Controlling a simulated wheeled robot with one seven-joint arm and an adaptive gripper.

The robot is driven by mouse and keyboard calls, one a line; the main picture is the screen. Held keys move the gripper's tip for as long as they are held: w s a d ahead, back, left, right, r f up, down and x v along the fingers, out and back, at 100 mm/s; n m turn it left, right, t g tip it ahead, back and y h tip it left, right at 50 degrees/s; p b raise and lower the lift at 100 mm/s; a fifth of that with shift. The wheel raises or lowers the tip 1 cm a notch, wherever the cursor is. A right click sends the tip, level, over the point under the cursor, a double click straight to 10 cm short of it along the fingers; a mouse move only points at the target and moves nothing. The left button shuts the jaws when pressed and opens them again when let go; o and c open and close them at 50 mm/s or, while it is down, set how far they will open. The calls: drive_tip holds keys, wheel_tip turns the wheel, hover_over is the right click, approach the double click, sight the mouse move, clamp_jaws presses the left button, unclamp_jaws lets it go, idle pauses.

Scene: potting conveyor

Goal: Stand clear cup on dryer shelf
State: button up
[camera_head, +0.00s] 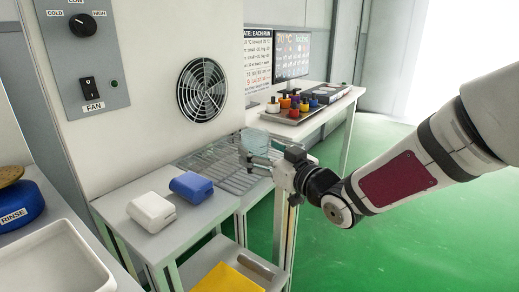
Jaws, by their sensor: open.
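The clear cup (255,141), pale and see-through, shows just above and behind my gripper's fingers. My gripper (250,159) is open at the right part of the dryer shelf (207,162), a wire rack in front of the round fan grille. The fingers point left and overlap the lower part of the cup in the picture. I cannot tell whether they touch it, or whether the cup's base rests on the wires. The cup looks about upright.
A white box (151,212) and a blue box (191,186) stand on the table left of the rack. A tray of several coloured bottles (291,112) stands behind. A rinse tub (18,205) and white basin (58,262) are at left. The rack's left part is bare.

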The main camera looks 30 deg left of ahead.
drive_tip(key=p+v, duration=0.1)
drive_tip(key=v, duration=0.9)
drive_tip(key=shift+s+d, duration=0.15)
drive_tip(key=shift+d, duration=0.2)
